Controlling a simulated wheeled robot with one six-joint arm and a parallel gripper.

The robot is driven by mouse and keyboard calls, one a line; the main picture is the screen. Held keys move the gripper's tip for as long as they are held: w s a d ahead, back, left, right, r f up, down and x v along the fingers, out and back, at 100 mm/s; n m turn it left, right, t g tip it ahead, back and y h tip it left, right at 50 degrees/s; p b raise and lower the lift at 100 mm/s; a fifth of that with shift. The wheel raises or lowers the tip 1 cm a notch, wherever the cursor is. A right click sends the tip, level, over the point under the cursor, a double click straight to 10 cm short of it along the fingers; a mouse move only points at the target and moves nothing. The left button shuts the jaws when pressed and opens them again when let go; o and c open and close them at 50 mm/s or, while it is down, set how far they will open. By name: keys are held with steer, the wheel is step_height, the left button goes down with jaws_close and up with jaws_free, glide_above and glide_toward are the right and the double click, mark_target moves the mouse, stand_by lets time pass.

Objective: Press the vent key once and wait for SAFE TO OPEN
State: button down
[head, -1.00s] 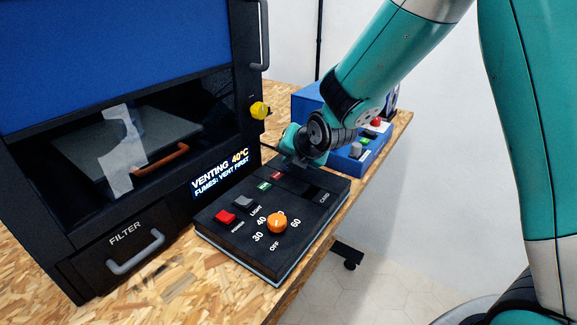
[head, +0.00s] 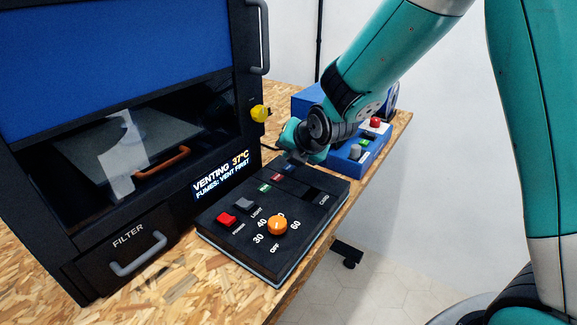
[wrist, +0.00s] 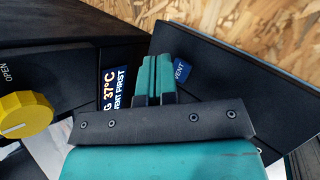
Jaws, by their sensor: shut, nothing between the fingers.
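The display (head: 220,181) on the printer reads "VENTING 37°C" and "FUMES: VENT FIRST". Part of it also shows in the wrist view (wrist: 112,88). The blue vent key (head: 288,168) is at the far end of the black control panel (head: 243,243). In the wrist view the blue key (wrist: 182,70) reads "VENT" and is partly hidden by my fingers. My gripper (head: 298,157) is shut and empty, close to the vent key at the panel's far end. Its teal fingers (wrist: 157,68) lie together just left of the key in the wrist view. I cannot tell whether they touch it.
The panel also bears a green key (head: 264,188), a red key (head: 276,177), a red switch (head: 226,218), a grey switch (head: 244,205) and an orange knob (head: 277,225). A yellow knob (head: 260,113) juts from the printer. A blue box (head: 357,161) with buttons stands behind my gripper.

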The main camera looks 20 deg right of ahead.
mark_target(291, 168)
step_height(291, 168, up, 5)
steer(key=p, duration=0.3)
steer(key=shift+f, duration=0.15)
stand_by(0.5)
steer(key=shift+s+a+m, duration=0.15)
steer(key=shift+s+m, duration=0.15)
steer(key=shift+m, duration=0.1)
steer(key=s+a+r+m+g, duration=0.1)
steer(key=s+r+m+g, duration=0.1)
steer(key=s+m, duration=0.5)
steer(key=s+a+r+m+g+y+b, duration=0.1)
steer(key=s+m+g, duration=0.3)
steer(key=s, duration=0.9)
steer(key=s+a+r+m+g+y+b, duration=0.1)
steer(key=s+a+r+m+g, duration=0.1)
steer(key=s+m, duration=0.8)
steer(key=shift+a+r+m+g, duration=0.3)
steer(key=shift+a+r+g, duration=0.1)
steer(key=shift+r+g, duration=0.1)
stand_by(2.9)
